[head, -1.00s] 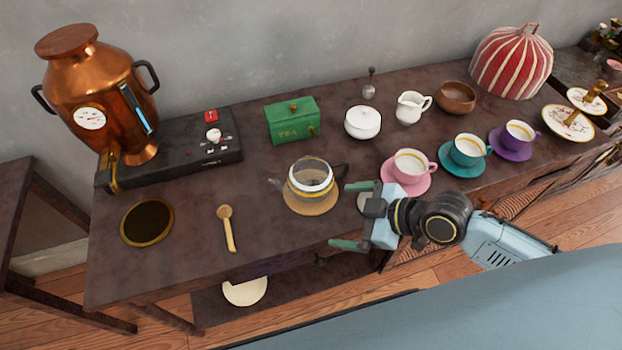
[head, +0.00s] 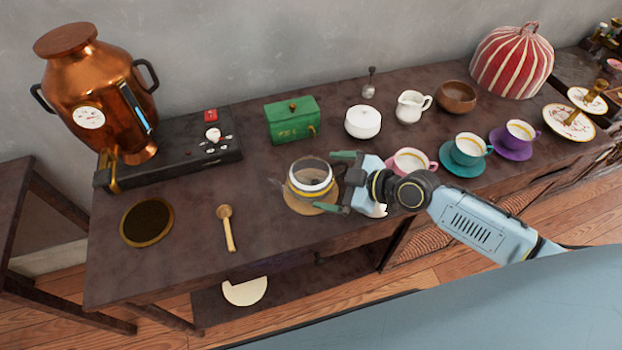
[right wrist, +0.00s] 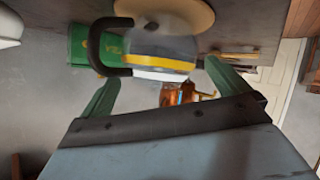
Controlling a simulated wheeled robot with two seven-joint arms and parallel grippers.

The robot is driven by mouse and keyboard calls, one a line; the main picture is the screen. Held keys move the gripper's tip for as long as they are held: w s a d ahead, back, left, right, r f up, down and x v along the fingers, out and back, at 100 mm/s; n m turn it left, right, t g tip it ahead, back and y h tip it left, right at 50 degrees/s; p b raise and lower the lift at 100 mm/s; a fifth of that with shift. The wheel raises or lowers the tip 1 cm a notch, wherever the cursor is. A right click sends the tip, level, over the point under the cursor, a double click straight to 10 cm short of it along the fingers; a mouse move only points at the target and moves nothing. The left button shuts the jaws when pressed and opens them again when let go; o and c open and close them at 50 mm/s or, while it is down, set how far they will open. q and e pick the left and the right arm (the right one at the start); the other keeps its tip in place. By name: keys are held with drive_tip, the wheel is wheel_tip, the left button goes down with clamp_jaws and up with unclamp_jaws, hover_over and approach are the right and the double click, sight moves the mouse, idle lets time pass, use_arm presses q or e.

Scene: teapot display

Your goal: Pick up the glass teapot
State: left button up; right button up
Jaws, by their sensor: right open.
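The glass teapot (head: 311,179) stands on a round cork mat (head: 299,203) on the dark table. It has a white and yellow band, and its spout points left. My right gripper (head: 335,182) is open at the teapot's right side, with its green fingers pointing toward it. My left gripper is not in view.
A wooden spoon (head: 227,228) lies left of the teapot. A green tea box (head: 291,121) and white sugar bowl (head: 362,122) stand behind. Cups on pink (head: 432,165), teal and purple saucers stand right, close to my right arm. A copper urn (head: 85,85) is at the left.

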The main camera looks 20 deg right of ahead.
drive_tip(key=x, duration=0.5)
drive_tip(key=shift+s, duration=0.1)
drive_tip(key=shift+c, duration=0.3)
drive_tip(key=c, duration=0.8)
